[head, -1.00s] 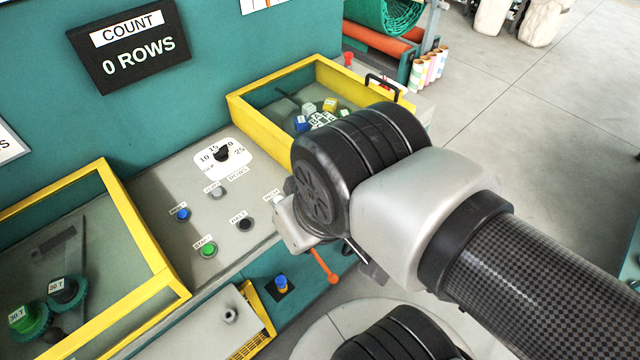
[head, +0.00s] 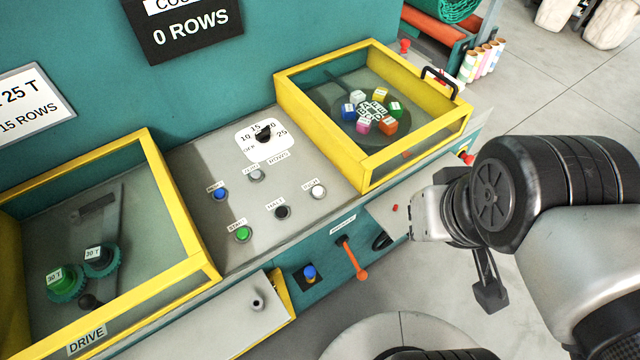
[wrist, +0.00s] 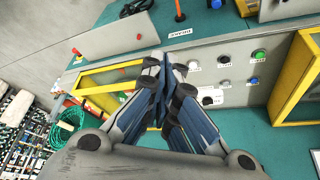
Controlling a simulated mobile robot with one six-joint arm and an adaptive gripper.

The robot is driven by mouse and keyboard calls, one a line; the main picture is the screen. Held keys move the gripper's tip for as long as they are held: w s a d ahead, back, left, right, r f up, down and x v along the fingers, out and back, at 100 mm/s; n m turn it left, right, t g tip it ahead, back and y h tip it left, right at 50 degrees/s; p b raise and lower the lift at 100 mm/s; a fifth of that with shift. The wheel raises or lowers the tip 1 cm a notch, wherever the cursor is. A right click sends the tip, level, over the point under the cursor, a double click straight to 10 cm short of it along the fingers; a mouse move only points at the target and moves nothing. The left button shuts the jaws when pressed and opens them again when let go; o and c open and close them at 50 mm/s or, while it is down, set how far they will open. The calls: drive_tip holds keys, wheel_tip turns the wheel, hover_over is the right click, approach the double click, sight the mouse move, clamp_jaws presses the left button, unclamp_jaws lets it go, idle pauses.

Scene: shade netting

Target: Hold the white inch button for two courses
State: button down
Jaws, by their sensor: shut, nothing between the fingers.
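The white inch button (head: 318,192) sits at the right end of the lower button row on the grey console, under a small label. It is in clear view, with nothing touching it. It also shows in the wrist view (wrist: 193,66), right of the fingertips. My gripper (wrist: 163,62) is shut and empty, its fingers together in front of the panel. In the head view my arm is to the right of the console, apart from the button. The count sign (head: 190,35) reads 0 ROWS.
Black halt (head: 282,212), green start (head: 243,233), blue (head: 220,194) and grey (head: 256,175) buttons sit close by, below a dial (head: 263,136). Yellow-framed boxes stand left (head: 170,200) and right (head: 365,180). An orange lever (head: 352,258) sticks out from the front.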

drive_tip(key=w+a+f+n+t+p, duration=0.15)
drive_tip(key=w+n, duration=0.35)
drive_tip(key=w, duration=0.6)
drive_tip(key=w+f+n+t+p, duration=0.1)
drive_tip(key=w+f+n+p, duration=0.3)
drive_tip(key=w, duration=0.7)
drive_tip(key=n+y+p, duration=0.2)
drive_tip(key=n+y, duration=0.5)
drive_tip(key=n, duration=0.2)
hover_over(316, 193)
wheel_tip(316, 193, down, 10)
drive_tip(key=shift+g, duration=0.45)
drive_tip(key=shift+f+b, duration=0.15)
drive_tip(key=shift+b, duration=0.15)
wheel_tip(316, 193, down, 9)
drive_tip(key=b, duration=0.7)
drive_tip(key=shift+f+b, duration=0.25)
drive_tip(key=shift+b, duration=0.35)
